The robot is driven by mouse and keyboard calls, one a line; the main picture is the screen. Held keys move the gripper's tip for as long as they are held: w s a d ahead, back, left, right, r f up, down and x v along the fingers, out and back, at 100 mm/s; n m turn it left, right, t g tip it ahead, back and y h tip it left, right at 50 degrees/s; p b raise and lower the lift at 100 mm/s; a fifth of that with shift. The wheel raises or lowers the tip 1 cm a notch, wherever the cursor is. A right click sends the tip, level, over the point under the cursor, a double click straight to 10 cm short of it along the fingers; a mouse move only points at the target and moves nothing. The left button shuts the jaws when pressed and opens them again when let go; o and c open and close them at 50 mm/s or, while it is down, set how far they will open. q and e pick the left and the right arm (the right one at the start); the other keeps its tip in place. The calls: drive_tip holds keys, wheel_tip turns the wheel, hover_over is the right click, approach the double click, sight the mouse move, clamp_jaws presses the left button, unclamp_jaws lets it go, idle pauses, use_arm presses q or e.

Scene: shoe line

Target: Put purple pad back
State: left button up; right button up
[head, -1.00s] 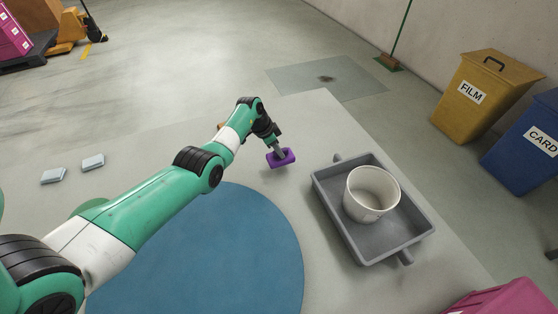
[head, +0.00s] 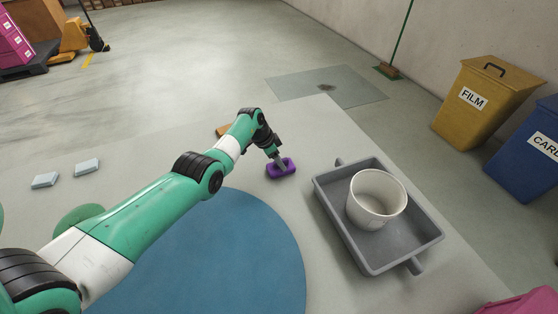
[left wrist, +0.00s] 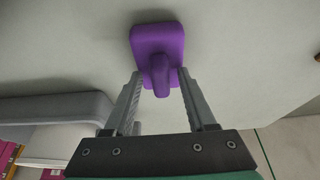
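The purple pad (head: 287,172), a block with a raised grip, appears to lie flat on the pale table, left of the grey tray. My left gripper (head: 279,160) reaches down over it from above. In the left wrist view, the purple pad (left wrist: 157,42) shows beyond the fingertips, with its grip between the two fingers of my left gripper (left wrist: 159,75). A gap shows on each side of the grip, so the fingers look open. My right gripper is in neither current view.
A grey tray (head: 330,200) holding a white cup (head: 373,195) stands to the right. A large blue disc (head: 230,255) covers the front of the table. Two pale blue pads (head: 87,166) lie at left. A brown item (head: 223,130) is partly hidden behind my arm.

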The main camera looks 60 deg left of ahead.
use_arm(q)
drive_tip(key=shift+r, duration=0.1)
drive_tip(key=p+v, duration=1.1)
drive_tip(key=v, duration=0.1)
drive_tip(key=shift+r, duration=0.1)
